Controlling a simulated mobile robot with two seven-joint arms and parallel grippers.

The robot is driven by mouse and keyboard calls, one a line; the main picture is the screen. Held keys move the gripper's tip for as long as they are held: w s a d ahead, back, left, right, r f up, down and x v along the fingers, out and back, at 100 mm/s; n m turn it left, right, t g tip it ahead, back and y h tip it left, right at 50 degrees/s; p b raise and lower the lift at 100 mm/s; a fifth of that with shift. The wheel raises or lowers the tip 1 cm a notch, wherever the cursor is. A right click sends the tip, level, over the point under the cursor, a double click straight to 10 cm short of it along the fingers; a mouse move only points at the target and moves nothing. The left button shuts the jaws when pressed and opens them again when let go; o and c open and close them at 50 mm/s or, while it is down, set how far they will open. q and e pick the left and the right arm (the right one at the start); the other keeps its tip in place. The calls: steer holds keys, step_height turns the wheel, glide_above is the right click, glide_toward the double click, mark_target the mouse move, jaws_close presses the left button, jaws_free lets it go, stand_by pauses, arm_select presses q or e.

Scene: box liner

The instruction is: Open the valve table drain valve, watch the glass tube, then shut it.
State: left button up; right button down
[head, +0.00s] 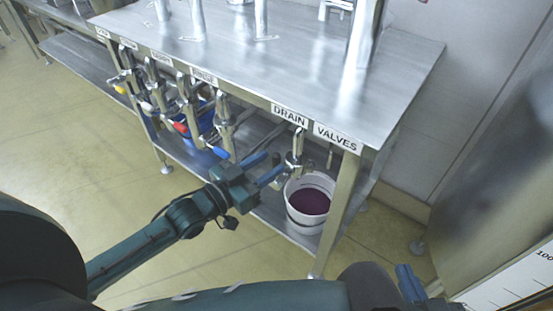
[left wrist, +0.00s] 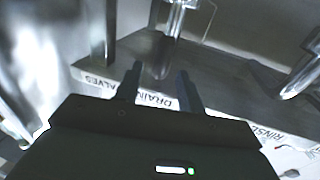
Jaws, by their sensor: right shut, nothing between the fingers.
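The drain valve (head: 295,162) is a metal fitting hanging under the table edge below the DRAIN label (head: 290,115). Its lever is hard to make out beside my fingers. My left gripper (head: 272,166) is open just left of the valve, its blue fingers pointing at it. I cannot tell if they touch it. In the left wrist view the two fingers (left wrist: 159,84) are apart, with the upside-down DRAIN label (left wrist: 154,99) beyond them. My right gripper (head: 410,284) is shut and empty at the lower right. I cannot make out the glass tube.
A white bucket (head: 295,213) with dark purple liquid stands on the lower shelf below the drain valve. Several other valves with coloured levers (head: 180,127) line the table edge (head: 245,94) to the left. A white scale panel (head: 510,282) is at lower right. The floor in front is clear.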

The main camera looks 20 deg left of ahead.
mark_target(273, 161)
arm_select(q)
steer(key=shift+x, duration=1.75)
steer(key=shift+c, duration=0.6)
jaws_close()
